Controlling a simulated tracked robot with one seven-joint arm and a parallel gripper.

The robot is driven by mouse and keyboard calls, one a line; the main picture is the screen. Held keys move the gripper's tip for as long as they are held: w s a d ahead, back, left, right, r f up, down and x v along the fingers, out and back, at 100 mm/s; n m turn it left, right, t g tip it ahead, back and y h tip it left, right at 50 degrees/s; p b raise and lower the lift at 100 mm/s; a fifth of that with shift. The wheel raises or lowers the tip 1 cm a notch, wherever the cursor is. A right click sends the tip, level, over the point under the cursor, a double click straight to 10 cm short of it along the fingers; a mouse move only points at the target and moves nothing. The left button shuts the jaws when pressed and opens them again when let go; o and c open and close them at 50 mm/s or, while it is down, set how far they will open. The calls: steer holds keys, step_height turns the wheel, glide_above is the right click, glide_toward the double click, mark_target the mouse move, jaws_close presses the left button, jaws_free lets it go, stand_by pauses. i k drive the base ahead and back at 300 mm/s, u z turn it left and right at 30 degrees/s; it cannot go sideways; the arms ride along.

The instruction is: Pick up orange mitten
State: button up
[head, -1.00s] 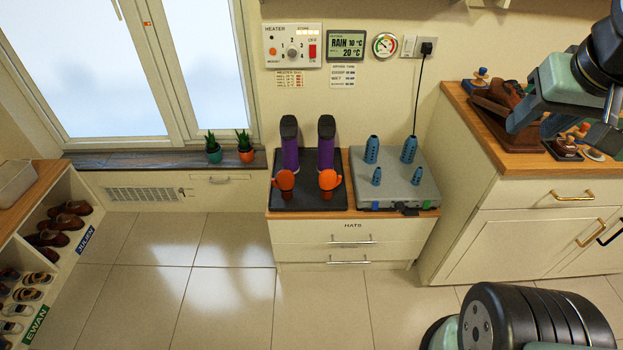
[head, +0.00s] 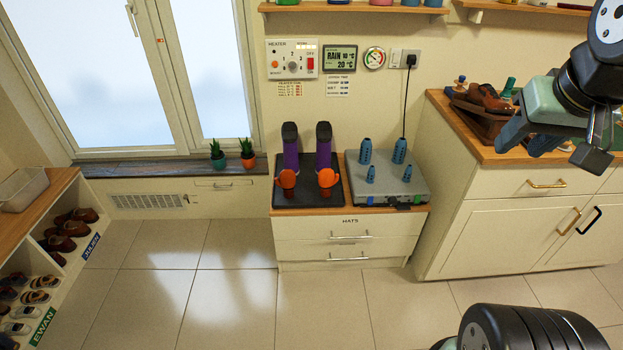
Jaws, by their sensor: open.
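Two orange mittens stand side by side on a dark mat (head: 308,199) on top of the low drawer cabinet, the left mitten (head: 288,178) and the right mitten (head: 327,177). Each is in front of a tall purple boot with a black sole, the left boot (head: 291,150) and the right boot (head: 323,150). My gripper (head: 545,137) is at the upper right, in front of the wooden-topped counter and well apart from the mittens. Its jaws are open, and I see nothing held in it.
A grey dryer box (head: 405,190) with several blue pegs stands right of the mat. The wooden-topped counter (head: 520,155) carries shoe-care items. A shoe cubby (head: 60,200) is at the left. The tiled floor (head: 230,310) in front of the drawer cabinet (head: 348,235) is clear.

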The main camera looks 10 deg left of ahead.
mark_target(326, 178)
steer(key=z, duration=0.2)
steer(key=i, duration=0.9)
steer(key=u, duration=0.1)
